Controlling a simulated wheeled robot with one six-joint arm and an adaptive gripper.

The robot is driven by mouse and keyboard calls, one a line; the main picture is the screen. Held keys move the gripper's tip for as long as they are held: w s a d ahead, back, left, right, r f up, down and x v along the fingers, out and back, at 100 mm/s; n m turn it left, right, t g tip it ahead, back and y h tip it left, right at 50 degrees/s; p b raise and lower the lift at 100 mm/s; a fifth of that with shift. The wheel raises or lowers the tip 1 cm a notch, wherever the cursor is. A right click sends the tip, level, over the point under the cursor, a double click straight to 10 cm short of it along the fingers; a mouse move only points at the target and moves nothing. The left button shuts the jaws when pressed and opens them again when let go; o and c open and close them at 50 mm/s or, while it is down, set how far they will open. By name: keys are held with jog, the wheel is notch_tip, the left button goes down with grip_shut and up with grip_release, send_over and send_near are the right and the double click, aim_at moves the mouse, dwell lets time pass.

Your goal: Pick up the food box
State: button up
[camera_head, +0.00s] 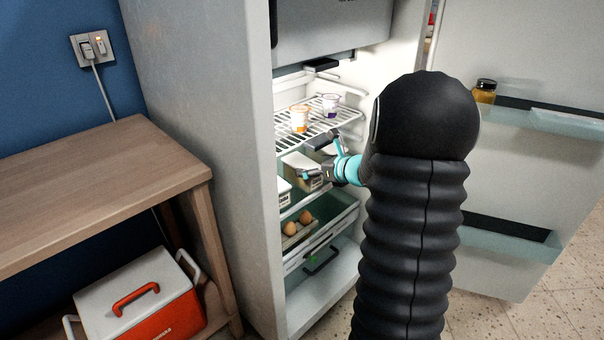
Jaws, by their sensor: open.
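A food box (296,163) with a pale top and a printed label on its front stands on the middle shelf inside the open fridge. My gripper (312,158) is at this box, with one dark finger above and the other lower in front of it. The fingers are open and nothing is clearly held between them. I cannot tell whether they touch the box. The gripper and wrist hide the box's right side. A second pale box (284,194) with a label shows partly at the left, behind the fridge's side edge.
Two small cups (299,118) (330,104) stand on the wire shelf (288,133) above. Eggs (305,217) sit below, over a drawer. The fridge door (540,60) is open at right, with a jar (486,91). A wooden table (90,190) and red-white cooler (150,300) stand left.

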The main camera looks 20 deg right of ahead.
jog(key=x, duration=0.2)
jog(key=shift+w+a+f, duration=0.2)
jog(key=shift+w, duration=0.1)
jog(key=c, duration=1.5)
jog(key=shift+r, duration=0.1)
